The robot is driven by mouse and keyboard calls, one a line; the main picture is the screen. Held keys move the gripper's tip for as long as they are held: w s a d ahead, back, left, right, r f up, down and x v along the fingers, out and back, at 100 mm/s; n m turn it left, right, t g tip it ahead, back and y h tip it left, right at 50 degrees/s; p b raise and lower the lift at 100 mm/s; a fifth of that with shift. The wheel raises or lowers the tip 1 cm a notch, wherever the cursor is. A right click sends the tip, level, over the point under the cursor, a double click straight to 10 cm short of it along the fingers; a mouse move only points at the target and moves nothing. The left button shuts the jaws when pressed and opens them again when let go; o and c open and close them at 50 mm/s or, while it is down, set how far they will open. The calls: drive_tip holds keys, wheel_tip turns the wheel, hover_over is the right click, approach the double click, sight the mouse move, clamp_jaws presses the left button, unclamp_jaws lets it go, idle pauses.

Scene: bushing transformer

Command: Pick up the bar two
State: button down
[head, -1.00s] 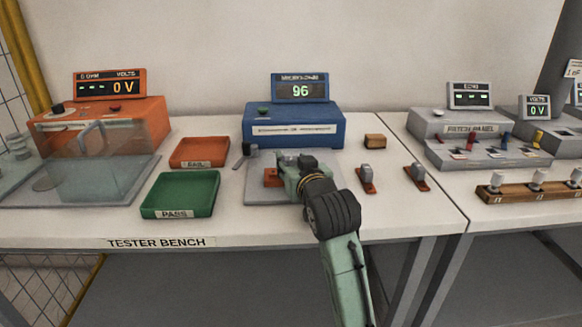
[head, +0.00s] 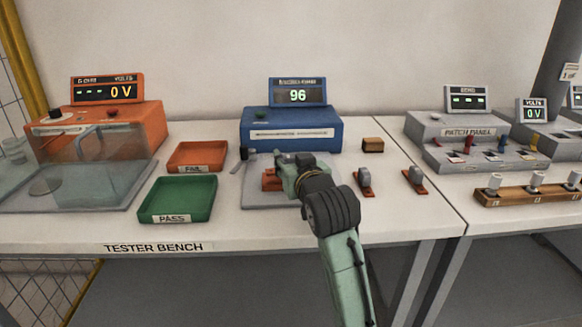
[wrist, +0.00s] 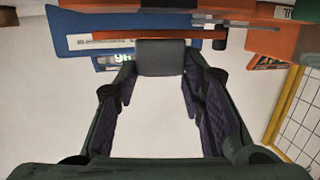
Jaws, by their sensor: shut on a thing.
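My gripper (head: 280,176) is over the grey plate (head: 252,199) in front of the blue meter. In the wrist view my gripper (wrist: 163,75) is shut on the grey block of an orange-brown bar (wrist: 135,36). This bar also shows in the head view (head: 271,181), partly hidden by the gripper. I cannot tell whether it touches the plate. Two similar bars, each with an orange-brown base and grey block, stand on the bench to the right: one nearer (head: 365,182) and one farther right (head: 415,181). No number on any bar is readable.
The blue meter (head: 290,131) stands behind my gripper. A green PASS tray (head: 178,217) and a red FAIL tray (head: 197,168) lie to the left, beyond them a clear-covered orange tester (head: 130,125). A small brown block (head: 373,145) lies behind the two bars.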

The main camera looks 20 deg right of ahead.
wheel_tip(320, 180, up, 2)
drive_tip(key=shift+r, duration=0.2)
drive_tip(key=s+a+b, duration=0.2)
drive_tip(key=s+b, duration=0.1)
drive_tip(key=s, duration=0.4)
drive_tip(key=s+a+r+b, duration=0.1)
drive_tip(key=s+a+b, duration=0.2)
drive_tip(key=s, duration=0.5)
drive_tip(key=shift+a, duration=0.3)
